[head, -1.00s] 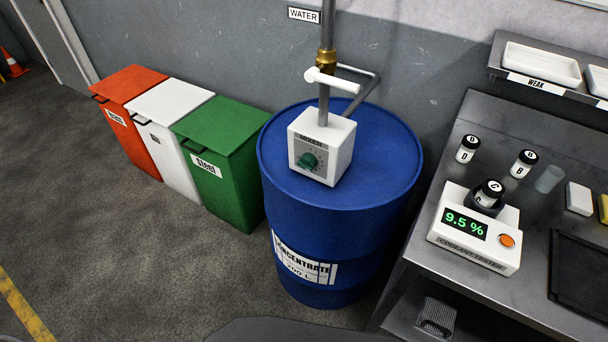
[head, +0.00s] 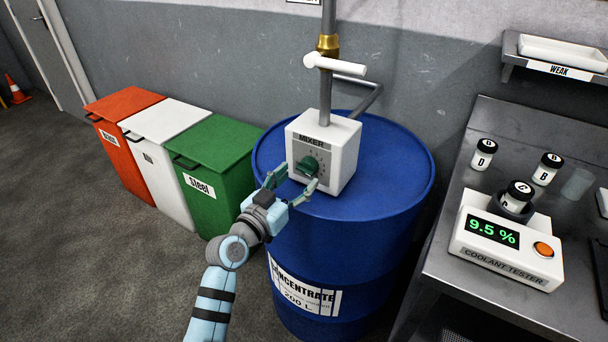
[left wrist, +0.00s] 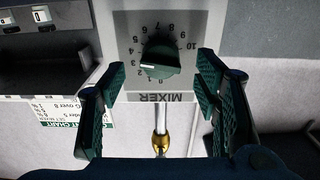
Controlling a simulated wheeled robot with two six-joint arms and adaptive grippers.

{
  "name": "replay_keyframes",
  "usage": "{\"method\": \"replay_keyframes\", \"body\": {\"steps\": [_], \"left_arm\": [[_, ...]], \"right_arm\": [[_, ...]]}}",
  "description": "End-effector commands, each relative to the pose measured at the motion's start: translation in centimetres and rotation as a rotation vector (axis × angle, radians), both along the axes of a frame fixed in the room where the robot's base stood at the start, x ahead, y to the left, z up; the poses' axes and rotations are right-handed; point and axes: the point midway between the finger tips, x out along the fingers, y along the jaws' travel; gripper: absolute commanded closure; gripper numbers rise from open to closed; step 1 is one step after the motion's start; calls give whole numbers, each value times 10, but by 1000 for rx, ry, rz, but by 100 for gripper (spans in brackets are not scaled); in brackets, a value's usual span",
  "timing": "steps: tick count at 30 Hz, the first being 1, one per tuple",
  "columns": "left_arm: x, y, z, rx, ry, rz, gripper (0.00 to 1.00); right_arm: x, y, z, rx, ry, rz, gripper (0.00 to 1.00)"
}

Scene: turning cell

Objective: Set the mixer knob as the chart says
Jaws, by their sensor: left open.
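The mixer (head: 345,160) is a white box with a dial and a green knob (head: 309,166), on top of the blue concentrate drum (head: 385,190). My left gripper (head: 297,180) is open in front of the dial. In the left wrist view its fingers (left wrist: 161,78) stand either side of the knob (left wrist: 160,57), apart from it. The dial numbers there appear upside down, and the knob's white mark lies near 3. A chart (left wrist: 62,122) shows there, upside down and partly hidden by a finger. The coolant tester (head: 505,245) reads 9.5 %. My right gripper is not in view.
A vial (head: 517,192) sits in the tester; two more, D (head: 484,154) and B (head: 546,169), stand behind it. Red, white and green bins (head: 222,205) stand left of the drum.

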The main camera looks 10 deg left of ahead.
Motion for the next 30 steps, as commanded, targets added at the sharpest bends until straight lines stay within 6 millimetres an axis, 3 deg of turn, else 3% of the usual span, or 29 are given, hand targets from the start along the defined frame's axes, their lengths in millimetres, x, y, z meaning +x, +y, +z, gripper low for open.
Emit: {"method": "replay_keyframes", "body": {"steps": [6,15,24,30], "left_arm": [[31,-12,-1,-1,0,1,43],[35,-14,0,0,1,1,43],[35,-14,-1,0,1,1,90],[35,-14,-1,-7,5,1,91]], "right_arm": [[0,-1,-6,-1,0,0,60],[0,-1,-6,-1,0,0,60],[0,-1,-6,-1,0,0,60],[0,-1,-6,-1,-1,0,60]]}}
